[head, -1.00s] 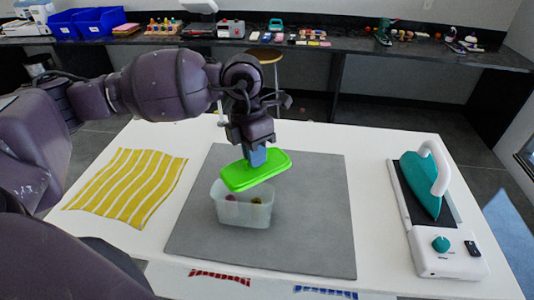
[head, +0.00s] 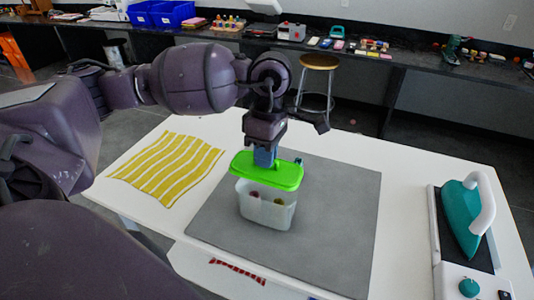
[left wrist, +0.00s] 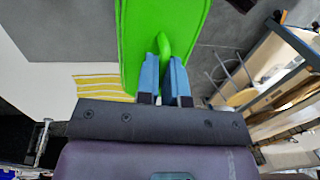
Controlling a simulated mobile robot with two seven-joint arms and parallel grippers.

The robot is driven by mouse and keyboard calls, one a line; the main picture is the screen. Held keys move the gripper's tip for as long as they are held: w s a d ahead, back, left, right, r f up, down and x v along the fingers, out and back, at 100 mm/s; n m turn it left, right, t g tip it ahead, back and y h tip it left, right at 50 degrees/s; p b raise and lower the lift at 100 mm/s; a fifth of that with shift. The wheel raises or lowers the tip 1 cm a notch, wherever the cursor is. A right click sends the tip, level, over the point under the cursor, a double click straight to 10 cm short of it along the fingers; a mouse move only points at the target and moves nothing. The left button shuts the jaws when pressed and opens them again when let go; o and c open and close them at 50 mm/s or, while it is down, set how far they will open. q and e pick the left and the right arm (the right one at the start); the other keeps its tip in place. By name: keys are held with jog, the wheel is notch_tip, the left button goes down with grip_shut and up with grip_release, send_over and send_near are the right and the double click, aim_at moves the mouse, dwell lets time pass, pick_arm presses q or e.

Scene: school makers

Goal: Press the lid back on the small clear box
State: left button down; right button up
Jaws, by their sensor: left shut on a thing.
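The small clear box (head: 266,212) stands upright on a grey mat (head: 330,235), with a few small dark round items visible inside through its wall. The bright green lid (head: 280,175) is just above the box, close over its opening and roughly level; the box's far rim is hidden by it. My left gripper (head: 265,157) is above the lid, its blue fingers shut on the lid's handle. In the left wrist view the fingers (left wrist: 165,75) close around the green handle (left wrist: 164,45). I cannot tell whether the lid touches the rim. My right gripper is not in view.
A yellow striped cloth (head: 168,168) lies left on the white table (head: 405,190). A teal iron (head: 463,225) on its white base stands at the right. A stool (head: 319,65) and a cluttered dark counter are behind. The mat is clear right of the box.

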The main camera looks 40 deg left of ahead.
aim_at(266, 171)
pick_arm(q)
jog(key=shift+f, duration=0.35)
jog(key=shift+f+b, duration=0.75)
jog(key=shift+f, duration=0.55)
jog(key=shift+f+b, duration=0.3)
jog(key=shift+f, duration=0.8)
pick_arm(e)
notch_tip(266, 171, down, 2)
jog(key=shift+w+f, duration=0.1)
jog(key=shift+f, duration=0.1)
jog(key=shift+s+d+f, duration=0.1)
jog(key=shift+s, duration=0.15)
pick_arm(q)
jog(key=shift+b, duration=0.3)
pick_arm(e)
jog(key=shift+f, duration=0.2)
pick_arm(q)
jog(key=shift+f+b, duration=0.35)
jog(key=shift+f, duration=0.3)
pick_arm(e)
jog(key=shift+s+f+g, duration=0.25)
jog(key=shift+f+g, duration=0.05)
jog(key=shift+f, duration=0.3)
